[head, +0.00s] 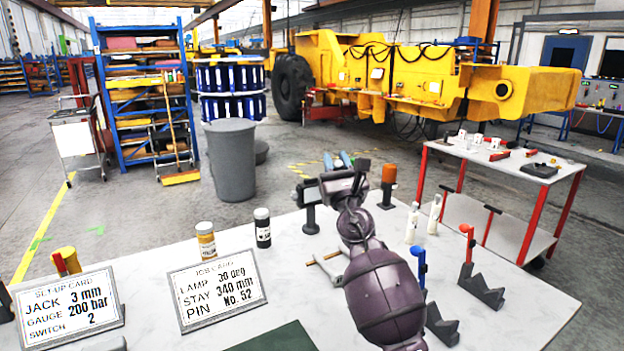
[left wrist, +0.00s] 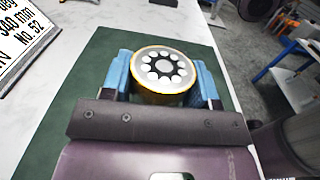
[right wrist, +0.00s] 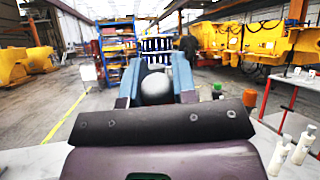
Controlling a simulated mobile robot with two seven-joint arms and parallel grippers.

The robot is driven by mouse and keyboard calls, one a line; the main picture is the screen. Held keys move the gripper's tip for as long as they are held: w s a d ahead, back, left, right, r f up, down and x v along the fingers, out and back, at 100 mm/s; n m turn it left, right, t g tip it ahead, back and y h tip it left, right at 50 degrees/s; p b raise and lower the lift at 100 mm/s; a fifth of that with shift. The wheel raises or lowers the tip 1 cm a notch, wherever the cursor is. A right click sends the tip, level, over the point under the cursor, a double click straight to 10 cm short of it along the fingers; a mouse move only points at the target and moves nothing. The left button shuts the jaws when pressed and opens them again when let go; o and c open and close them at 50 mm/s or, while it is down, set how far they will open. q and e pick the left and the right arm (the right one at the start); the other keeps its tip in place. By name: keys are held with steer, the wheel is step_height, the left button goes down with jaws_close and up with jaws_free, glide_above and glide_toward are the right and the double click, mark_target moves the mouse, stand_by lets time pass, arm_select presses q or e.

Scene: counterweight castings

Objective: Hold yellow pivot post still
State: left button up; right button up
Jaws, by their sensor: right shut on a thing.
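The yellow pivot post (left wrist: 166,78) shows in the left wrist view as a yellow-rimmed round body with a pale, holed metal top, above a green mat. My left gripper (left wrist: 165,72) has one blue finger on each side of it, close against its rim. The head view does not show this post or my left gripper. My right gripper (head: 337,162) reaches over the far side of the table in the head view. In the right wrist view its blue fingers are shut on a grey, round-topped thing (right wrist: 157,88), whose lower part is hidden.
The white table carries a setup card (head: 70,305), a job card (head: 217,288), two small bottles (head: 206,243), an orange-topped post (head: 388,185), white tubes (head: 434,214) and dark stepped blocks (head: 482,288). The green mat (head: 275,340) is at the near edge. A grey bin (head: 231,160) stands beyond.

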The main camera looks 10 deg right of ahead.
arm_select(q)
steer(key=o, duration=0.5)
steer(key=shift+a, duration=0.1)
